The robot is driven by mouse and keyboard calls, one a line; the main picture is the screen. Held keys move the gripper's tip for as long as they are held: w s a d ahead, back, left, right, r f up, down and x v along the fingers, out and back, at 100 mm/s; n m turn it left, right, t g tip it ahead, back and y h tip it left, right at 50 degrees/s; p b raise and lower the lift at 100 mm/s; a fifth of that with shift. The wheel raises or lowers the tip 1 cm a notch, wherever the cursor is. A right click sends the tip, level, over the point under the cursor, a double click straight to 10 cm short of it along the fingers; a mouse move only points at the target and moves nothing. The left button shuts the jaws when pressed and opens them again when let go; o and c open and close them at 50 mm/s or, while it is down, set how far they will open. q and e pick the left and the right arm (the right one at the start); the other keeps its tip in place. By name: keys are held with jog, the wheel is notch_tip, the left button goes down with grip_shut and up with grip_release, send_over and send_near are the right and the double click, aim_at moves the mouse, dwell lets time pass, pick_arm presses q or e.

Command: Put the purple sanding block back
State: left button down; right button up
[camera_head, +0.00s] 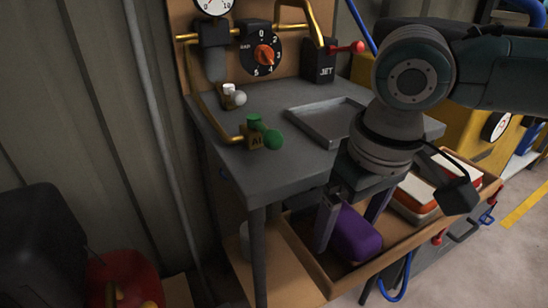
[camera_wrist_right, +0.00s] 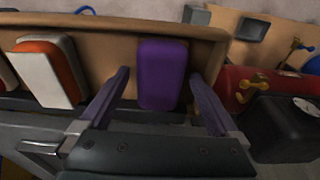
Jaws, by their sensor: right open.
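The purple sanding block (camera_head: 356,236) lies in a wooden tray (camera_head: 407,246) below the grey bench top, at the tray's left part. It also shows in the right wrist view (camera_wrist_right: 161,74), upright in the picture between the fingers. My right gripper (camera_head: 352,222) is open at the block, one finger to each side of it in the wrist view (camera_wrist_right: 156,98). A gap shows between the block and each finger. The arm hides part of the tray in the head view. My left gripper is not in view.
Orange-and-white blocks (camera_wrist_right: 50,72) lie in the same tray beside the purple one. Above is the bench (camera_head: 290,170) with a shallow grey tray (camera_head: 318,128), a green-handled valve (camera_head: 263,132) and a dial (camera_head: 263,52).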

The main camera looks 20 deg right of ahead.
aim_at(356, 228)
jog(key=shift+r, duration=0.15)
notch_tip(356, 228, up, 12)
jog(key=s+p, duration=0.1)
jog(key=p, duration=0.3)
jog(key=s+a+f+n+t+y, duration=0.1)
jog(key=s+a+f+n, duration=0.15)
jog(key=a, duration=0.25)
jog(key=s+a+f+n+y, duration=0.1)
jog(key=s+a+f+y, duration=0.1)
jog(key=s+a, duration=0.25)
jog(key=s+d+f+m+t+h, duration=0.1)
jog(key=s+d+f+m+h, duration=0.1)
jog(key=s+d, duration=0.4)
jog(key=shift+s+d+f+h, duration=0.25)
jog(key=shift+s+h, duration=0.15)
jog(key=shift+s, duration=0.6)
jog(key=shift+r+m, duration=0.1)
jog(key=shift+m, duration=0.15)
notch_tip(356, 228, up, 58)
jog(key=p, duration=5.8)
jog(key=shift+a, duration=0.1)
